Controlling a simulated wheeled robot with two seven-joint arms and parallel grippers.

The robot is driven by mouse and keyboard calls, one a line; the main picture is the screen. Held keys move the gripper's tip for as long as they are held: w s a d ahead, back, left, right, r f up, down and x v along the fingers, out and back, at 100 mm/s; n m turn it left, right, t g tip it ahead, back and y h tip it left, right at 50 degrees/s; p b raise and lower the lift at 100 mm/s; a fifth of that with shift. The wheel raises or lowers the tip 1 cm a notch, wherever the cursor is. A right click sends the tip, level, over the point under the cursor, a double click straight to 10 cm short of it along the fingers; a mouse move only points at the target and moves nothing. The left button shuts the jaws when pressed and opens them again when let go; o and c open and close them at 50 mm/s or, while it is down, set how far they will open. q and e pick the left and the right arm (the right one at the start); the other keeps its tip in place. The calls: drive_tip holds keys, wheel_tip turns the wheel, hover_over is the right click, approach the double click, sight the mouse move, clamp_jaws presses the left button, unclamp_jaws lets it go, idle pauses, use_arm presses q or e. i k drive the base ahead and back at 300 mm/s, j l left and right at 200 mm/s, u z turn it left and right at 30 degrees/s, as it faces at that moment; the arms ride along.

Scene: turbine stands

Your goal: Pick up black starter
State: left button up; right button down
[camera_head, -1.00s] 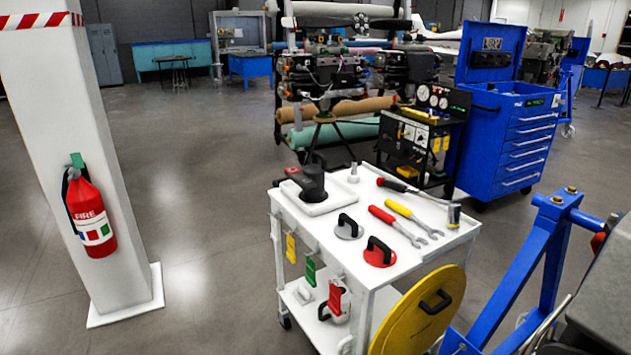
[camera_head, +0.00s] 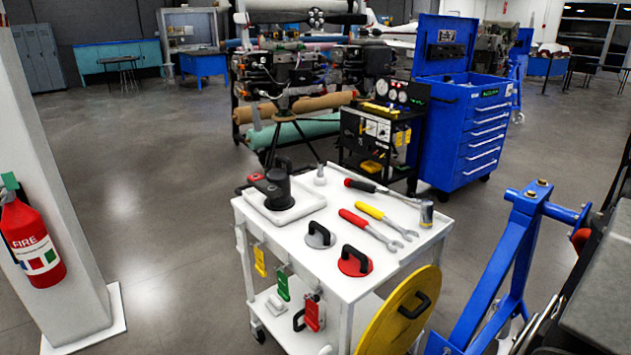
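The black starter (camera_head: 277,190) stands in a shallow white tray (camera_head: 300,209) at the back left corner of the white cart top (camera_head: 290,252). It is a dark, squat cylinder with a smaller black part beside it. Neither of my grippers shows in the head view, so nothing is seen holding or touching the starter.
A yellow disc (camera_head: 395,318) leans at the cart's front right. A blue stand (camera_head: 515,250) is to the right. Open floor lies left.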

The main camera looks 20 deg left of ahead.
sight(282, 200)
drive_tip(key=i+j+z, duration=0.15)
drive_tip(key=j, duration=0.2)
drive_tip(key=i+j+z, duration=0.1)
drive_tip(key=j, duration=0.25)
drive_tip(key=i+j+z, duration=0.15)
drive_tip(key=j, duration=0.2)
drive_tip(key=j+z, duration=0.15)
drive_tip(key=j, duration=0.2)
drive_tip(key=i, duration=0.05)
